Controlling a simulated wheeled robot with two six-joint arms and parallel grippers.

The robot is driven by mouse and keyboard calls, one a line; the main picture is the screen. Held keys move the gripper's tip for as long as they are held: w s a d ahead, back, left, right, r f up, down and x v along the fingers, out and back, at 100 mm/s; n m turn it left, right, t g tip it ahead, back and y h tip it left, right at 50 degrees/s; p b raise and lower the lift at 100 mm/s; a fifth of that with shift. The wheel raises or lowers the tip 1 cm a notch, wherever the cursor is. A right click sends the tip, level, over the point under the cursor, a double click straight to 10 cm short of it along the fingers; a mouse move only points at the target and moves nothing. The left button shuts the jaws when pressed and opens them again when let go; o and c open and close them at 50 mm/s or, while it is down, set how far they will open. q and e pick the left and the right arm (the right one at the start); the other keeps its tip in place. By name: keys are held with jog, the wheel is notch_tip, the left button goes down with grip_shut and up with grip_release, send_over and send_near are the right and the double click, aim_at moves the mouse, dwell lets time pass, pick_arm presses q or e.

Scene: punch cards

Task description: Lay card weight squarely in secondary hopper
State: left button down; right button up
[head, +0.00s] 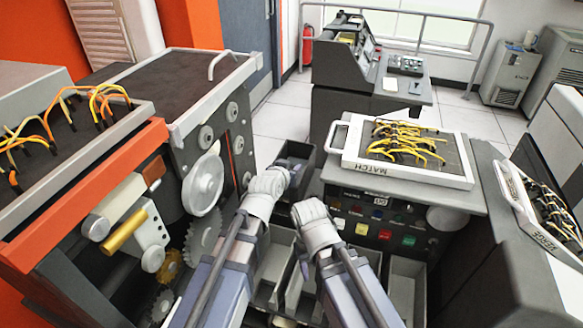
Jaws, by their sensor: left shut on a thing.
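My left gripper (293,172) reaches to a dark open bin (297,150) between the two machines, which looks like the secondary hopper. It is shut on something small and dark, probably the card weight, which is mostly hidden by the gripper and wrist. I cannot tell whether the weight touches the hopper floor or sits square. My right arm's wrist (316,222) is above the grey open compartments lower in the middle. Its fingers are hidden or too dark to read.
Grey card compartments (403,290) lie below my arms. At left is a geared machine with a silver wheel (203,184). At right, a wired panel marked MATCH (408,172) rests on a machine with coloured buttons.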

aim_at(285, 190)
pick_arm(q)
jog(key=shift+c, duration=2.3)
grip_release()
jog(key=p+v, duration=0.3)
jog(key=v, duration=0.4)
jog(key=shift+s+r, duration=0.15)
jog(key=shift+r, duration=0.05)
jog(key=shift+s+a, duration=0.1)
jog(key=shift+s, duration=0.2)
pick_arm(e)
jog(key=r, duration=0.1)
jog(key=s+r, duration=0.1)
jog(key=a+r, duration=0.1)
jog(key=shift+s+r, duration=0.15)
jog(key=shift+r, duration=0.05)
